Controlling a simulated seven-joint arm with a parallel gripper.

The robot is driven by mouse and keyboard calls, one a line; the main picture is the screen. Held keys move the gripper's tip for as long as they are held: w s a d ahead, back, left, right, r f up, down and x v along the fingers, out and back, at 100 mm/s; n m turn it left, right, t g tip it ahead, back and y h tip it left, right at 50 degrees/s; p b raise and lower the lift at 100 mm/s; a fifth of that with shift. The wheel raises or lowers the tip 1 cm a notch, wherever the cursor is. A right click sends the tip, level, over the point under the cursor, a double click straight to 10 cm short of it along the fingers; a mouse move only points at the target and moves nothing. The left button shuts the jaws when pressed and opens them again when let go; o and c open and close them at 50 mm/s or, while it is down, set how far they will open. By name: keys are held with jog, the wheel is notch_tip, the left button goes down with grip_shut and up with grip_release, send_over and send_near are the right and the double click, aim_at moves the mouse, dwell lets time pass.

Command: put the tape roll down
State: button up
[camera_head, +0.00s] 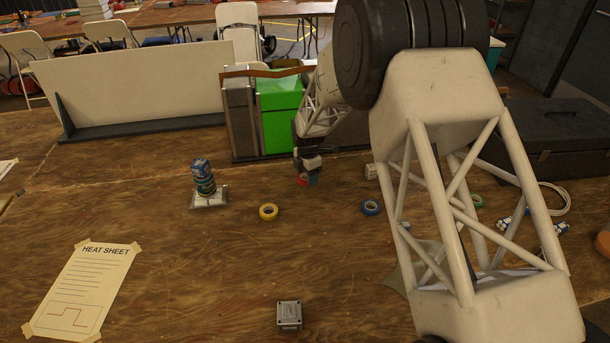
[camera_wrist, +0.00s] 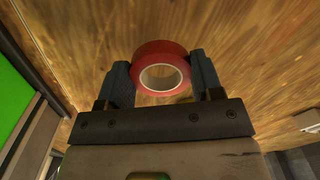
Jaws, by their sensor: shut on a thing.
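A red tape roll (camera_wrist: 160,50) with a pale inner core is held between the two fingers of my gripper (camera_wrist: 161,82) in the wrist view. The fingers press on its left and right outer sides. In the head view my gripper (camera_head: 307,172) is in front of the green box, with the red tape roll (camera_head: 303,182) just visible at its tip. The roll is at or close above the wooden table (camera_head: 240,260); I cannot tell whether it touches.
A yellow tape roll (camera_head: 268,211), a blue tape roll (camera_head: 371,207) and a green tape roll (camera_head: 476,201) lie on the table. A green box (camera_head: 279,110) is behind my gripper. A small grey box (camera_head: 289,315) sits in front.

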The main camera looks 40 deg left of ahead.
aim_at(305, 174)
jog(key=shift+w+a+f, duration=0.2)
jog(key=shift+w+a, duration=1.3)
jog(key=shift+a, duration=0.1)
jog(key=shift+f, duration=1.75)
jog(key=shift+f, duration=0.1)
jog(key=o, duration=0.9)
notch_tip(305, 174, up, 12)
jog(key=shift+r, duration=0.1)
